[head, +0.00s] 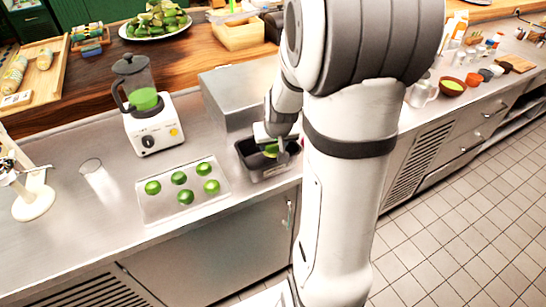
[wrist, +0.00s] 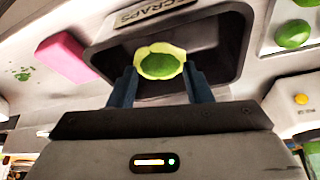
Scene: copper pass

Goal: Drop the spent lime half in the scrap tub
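The spent lime half (wrist: 158,66), with a pale yellow rim and a green middle, sits between the two dark fingertips of my gripper (wrist: 160,76) in the wrist view. The fingers appear to touch it on both sides. Behind it is the dark scrap tub (wrist: 225,40), marked SCRAPS on its rim. In the head view my gripper (head: 272,143) is over the scrap tub (head: 270,176), with the green lime half (head: 271,151) at its tips.
A tray (head: 160,208) with several green limes lies left of the tub. A blender (head: 150,118), a glass (head: 95,175) and a white juicer stand further left. A steel box (head: 235,95) stands behind the tub. In the wrist view a pink block (wrist: 66,56) lies beside the tub.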

